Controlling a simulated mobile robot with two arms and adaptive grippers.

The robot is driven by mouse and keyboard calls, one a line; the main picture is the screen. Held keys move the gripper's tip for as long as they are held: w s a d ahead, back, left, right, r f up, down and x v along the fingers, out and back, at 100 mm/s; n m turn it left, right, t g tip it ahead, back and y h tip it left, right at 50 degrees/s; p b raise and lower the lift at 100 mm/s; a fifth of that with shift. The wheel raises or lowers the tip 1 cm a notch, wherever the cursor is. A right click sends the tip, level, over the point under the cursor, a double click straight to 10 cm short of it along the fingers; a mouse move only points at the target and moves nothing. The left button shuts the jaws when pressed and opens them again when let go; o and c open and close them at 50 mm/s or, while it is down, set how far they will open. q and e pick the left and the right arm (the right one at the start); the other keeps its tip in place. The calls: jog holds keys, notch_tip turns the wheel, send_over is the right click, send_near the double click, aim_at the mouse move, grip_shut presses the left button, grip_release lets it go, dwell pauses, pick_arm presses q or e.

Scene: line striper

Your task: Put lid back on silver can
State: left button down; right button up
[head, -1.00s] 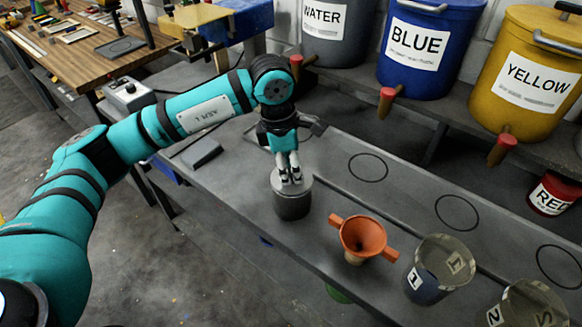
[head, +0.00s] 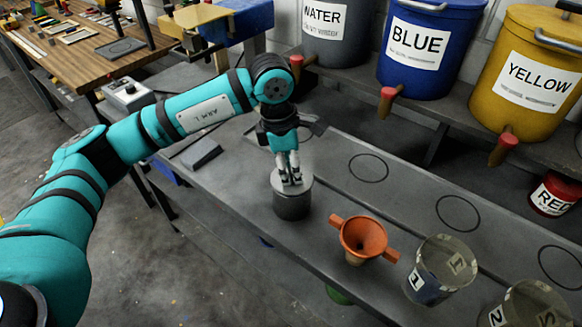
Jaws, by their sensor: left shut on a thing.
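The silver can (head: 292,204) stands upright on the grey bench, left of the orange funnel. A lid (head: 304,184) covers its top and looks level; I cannot tell whether it is pressed fully down. My left gripper (head: 291,179) points down over the can, its fingers close together at the middle of the lid. It is shut on the lid's top, where the fingers hide the part they hold. My right gripper is out of the picture.
An orange funnel (head: 363,238) stands right of the can, with clear cups marked 1 (head: 442,264) and 2 (head: 530,306) beyond it. Blue (head: 412,75) and yellow (head: 525,110) buckets with spouts stand on the raised shelf behind.

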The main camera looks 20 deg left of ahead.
pick_arm(q)
jog(key=shift+f+b, duration=0.2)
jog(key=shift+b, duration=0.5)
dwell(0.7)
dwell(0.4)
jog(key=c, duration=0.5)
grip_release()
jog(key=shift+r, duration=0.15)
jog(key=shift+r+p, duration=1.7)
jog(key=shift+r, duration=1.7)
grip_shut()
